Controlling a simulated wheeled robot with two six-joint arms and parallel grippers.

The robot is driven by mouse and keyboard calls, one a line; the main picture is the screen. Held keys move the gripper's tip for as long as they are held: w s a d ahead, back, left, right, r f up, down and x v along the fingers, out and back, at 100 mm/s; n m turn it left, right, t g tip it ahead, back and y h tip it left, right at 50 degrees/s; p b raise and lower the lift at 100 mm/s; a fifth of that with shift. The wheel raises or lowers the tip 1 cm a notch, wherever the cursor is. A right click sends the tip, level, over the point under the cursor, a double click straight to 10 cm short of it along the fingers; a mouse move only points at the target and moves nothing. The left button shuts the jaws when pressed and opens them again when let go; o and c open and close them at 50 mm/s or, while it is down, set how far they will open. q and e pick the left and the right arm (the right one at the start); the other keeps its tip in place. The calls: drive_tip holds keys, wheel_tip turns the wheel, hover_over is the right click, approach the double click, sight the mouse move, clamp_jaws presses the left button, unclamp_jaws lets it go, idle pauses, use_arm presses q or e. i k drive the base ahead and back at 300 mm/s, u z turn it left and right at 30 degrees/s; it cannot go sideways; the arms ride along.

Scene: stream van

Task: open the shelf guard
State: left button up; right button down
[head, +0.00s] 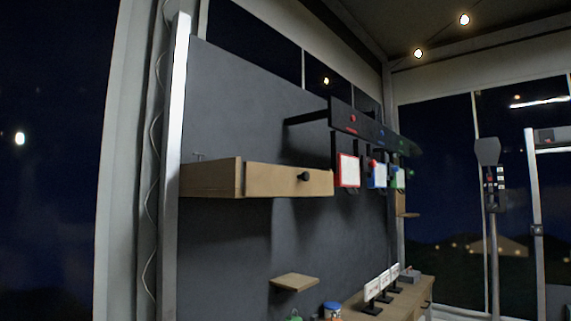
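A wooden shelf box (212,180) is fixed to the dark grey wall panel at the middle left. Its front board (270,181) carries a round black knob (303,176) near the right end. This board looks like the shelf guard, and it stands upright across the front. The inside of the shelf is hidden behind it. Neither of my grippers is in view.
A black rack (365,125) holds hanging red-, blue- and green-marked items to the right. A small wooden ledge (295,282) sits below. A wooden counter (408,300) with small sign stands (371,290) is at the lower right. A post (492,230) stands farther right.

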sight(259, 180)
drive_tip(key=k, duration=0.1)
drive_tip(key=z, duration=1.25)
drive_tip(key=i, duration=1.15)
drive_tip(key=u, duration=1)
